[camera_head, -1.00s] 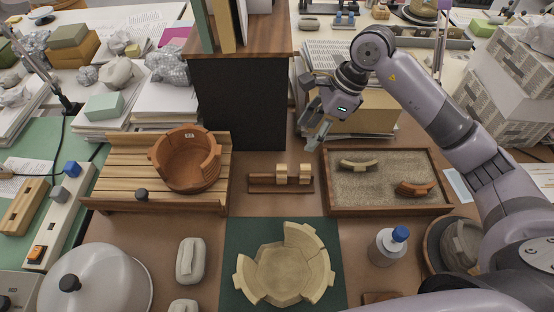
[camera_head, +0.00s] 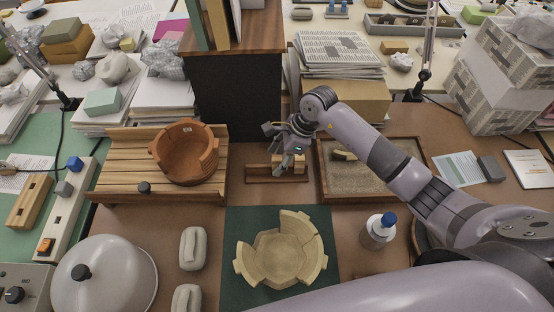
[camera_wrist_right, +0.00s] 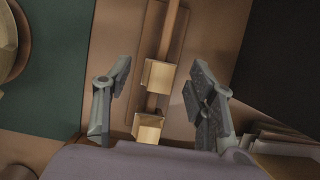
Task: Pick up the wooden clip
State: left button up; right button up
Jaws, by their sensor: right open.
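Two pale wooden clips sit on a narrow wooden rail stand (camera_head: 256,173). In the right wrist view, the upper clip (camera_wrist_right: 158,75) appears between the fingertips. The lower clip (camera_wrist_right: 148,127) is nearer the wrist. My right gripper (camera_head: 285,158) is over the right part of the stand and partly hides the clips in the head view. In the right wrist view my right gripper (camera_wrist_right: 160,72) is open, one finger on each side of the rail (camera_wrist_right: 169,35), holding nothing. I cannot tell how high the fingertips are above the clips. My left gripper is not in view.
A sand tray (camera_head: 352,193) lies right of the stand. A slatted wooden rack (camera_head: 120,165) with a brown pot (camera_head: 184,153) is at left. A green mat (camera_head: 234,289) with a pale partial vessel (camera_head: 279,258) lies in front. A dark cabinet (camera_head: 238,97) stands behind.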

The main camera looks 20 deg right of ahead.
jog(key=shift+a+f, duration=0.25)
jog(key=shift+f, duration=0.4)
jog(key=shift+c, duration=0.4)
jog(key=c, duration=0.8)
jog(key=shift+o, duration=0.2)
jog(key=shift+r, duration=0.1)
